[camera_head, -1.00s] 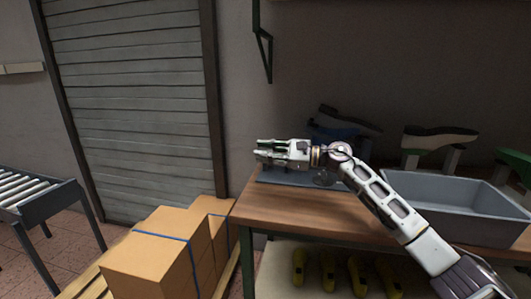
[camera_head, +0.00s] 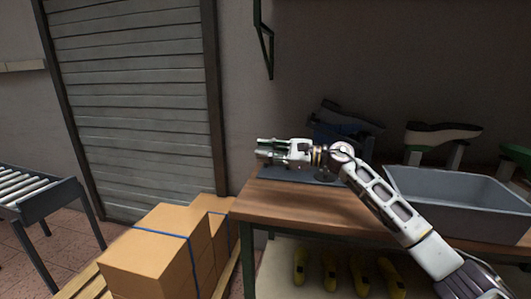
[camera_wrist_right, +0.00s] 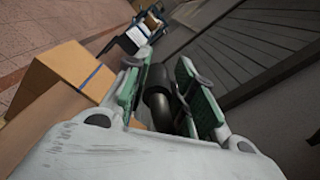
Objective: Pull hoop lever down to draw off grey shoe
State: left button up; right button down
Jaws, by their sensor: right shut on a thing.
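My right gripper (camera_head: 262,149) reaches left over the workbench's left end. In the right wrist view its green-padded fingers (camera_wrist_right: 160,72) are shut on a black cylindrical grip (camera_wrist_right: 158,100), which looks like the lever's handle. The rest of the lever is hidden behind the gripper and forearm. A dark grey shoe (camera_head: 346,117) sits tilted on a blue support (camera_head: 330,131) behind my right wrist, which partly covers the support. My left gripper is in neither view.
A grey bin (camera_head: 455,210) stands on the wooden bench (camera_head: 290,205) right of my arm. Another shoe (camera_head: 440,134) rests on a stand behind it. Cardboard boxes (camera_head: 150,265) and a roller conveyor (camera_head: 25,190) are at the left. Several yellow items (camera_head: 330,271) lie under the bench.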

jog(key=c, duration=1.4)
grip_release()
jog(key=shift+s+a+f, duration=0.25)
jog(key=shift+a+f, duration=0.05)
jog(key=shift+f, duration=0.4)
jog(key=shift+c, duration=0.2)
jog(key=shift+o, duration=0.8)
jog(key=shift+r, duration=0.1)
jog(key=shift+s, duration=0.1)
jog(key=shift+d+r, duration=0.1)
jog(key=shift+r, duration=0.1)
jog(key=shift+w+r, duration=0.2)
jog(key=shift+r, duration=0.35)
jog(key=shift+s+r, duration=0.15)
jog(key=shift+r, duration=4.4)
